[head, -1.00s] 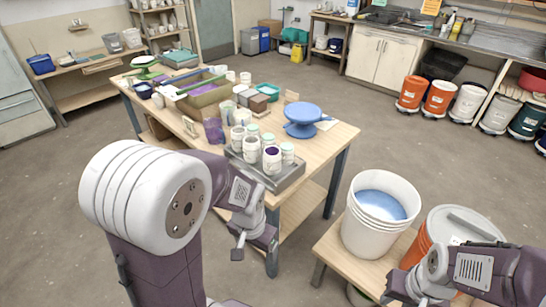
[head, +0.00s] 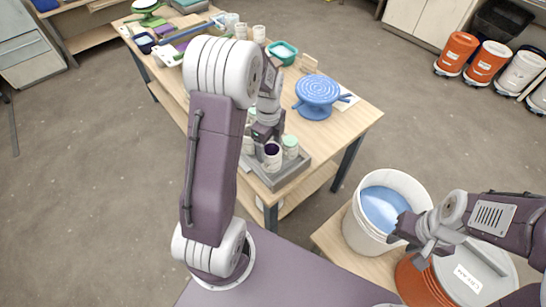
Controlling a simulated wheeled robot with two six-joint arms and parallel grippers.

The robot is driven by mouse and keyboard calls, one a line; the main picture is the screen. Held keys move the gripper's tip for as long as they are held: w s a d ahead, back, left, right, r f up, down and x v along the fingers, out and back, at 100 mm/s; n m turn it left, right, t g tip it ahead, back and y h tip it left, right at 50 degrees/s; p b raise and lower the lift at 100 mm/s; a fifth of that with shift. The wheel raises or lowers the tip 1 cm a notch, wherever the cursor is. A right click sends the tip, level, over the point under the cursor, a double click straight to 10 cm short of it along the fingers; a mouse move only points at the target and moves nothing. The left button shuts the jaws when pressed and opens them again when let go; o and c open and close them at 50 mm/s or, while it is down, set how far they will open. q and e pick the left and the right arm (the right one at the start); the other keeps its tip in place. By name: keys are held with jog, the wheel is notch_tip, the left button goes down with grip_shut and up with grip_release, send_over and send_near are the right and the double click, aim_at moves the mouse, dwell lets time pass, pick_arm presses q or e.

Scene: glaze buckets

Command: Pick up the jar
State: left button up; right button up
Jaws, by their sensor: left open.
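Several small jars stand in a grey tray (head: 283,182) at the near end of the wooden table. The front jar (head: 272,160) is pale with dark purple contents at its open top. A jar with a pale green lid (head: 291,146) stands to its right. My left gripper (head: 265,139) is open just above and behind the front jar. I cannot tell whether its fingers touch a jar. My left arm and gripper hide most of the other jars. My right gripper (head: 404,231) is over the right rim of a white bucket, and its finger opening is unclear.
The white bucket (head: 360,231) with blue liquid stands on a low wooden stand beside an orange bucket with a white lid (head: 468,272). A blue banding wheel (head: 317,92) stands behind the tray on the right. A teal container (head: 283,52) is further back.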

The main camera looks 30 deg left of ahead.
aim_at(269, 154)
pick_arm(q)
jog(key=f, duration=0.2)
jog(key=shift+s+f, duration=0.25)
jog(key=shift+f, duration=0.05)
jog(key=shift+w+f, duration=0.2)
jog(key=shift+f, duration=0.3)
jog(key=f, duration=0.3)
jog(key=f+p, duration=0.1)
jog(key=shift+d+f, duration=0.35)
jog(key=shift+w+f, duration=0.1)
jog(key=shift+f, duration=0.1)
jog(key=c, duration=1.5)
